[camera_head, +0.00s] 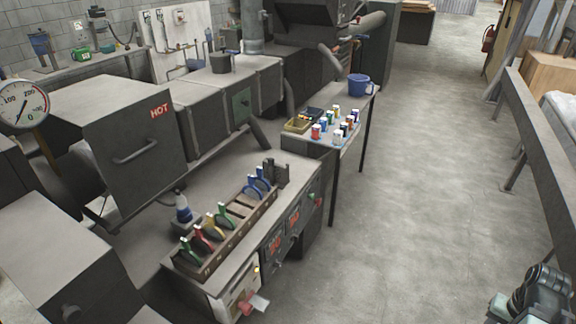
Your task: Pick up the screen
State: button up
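I cannot make out a loose screen or mesh piece that I can name with certainty. Small panels with red digits (293,220) are set in the front of the near workbench (225,190). A dark jointed part of my arm (540,292) shows at the bottom right corner, over the floor and well apart from the bench. I cannot make out gripper fingers on it, nor anything held.
A wooden rack (228,230) on the bench holds several coloured pliers beside a blue-and-white bottle (182,207). A side table carries small jars and a blue bucket (359,84). A grey furnace marked HOT (140,145) stands left. The floor (420,190) is clear; a long beam (545,135) borders it right.

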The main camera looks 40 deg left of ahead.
aim_at(260, 182)
jog(key=i, duration=1.75)
jog(key=u, duration=4.45)
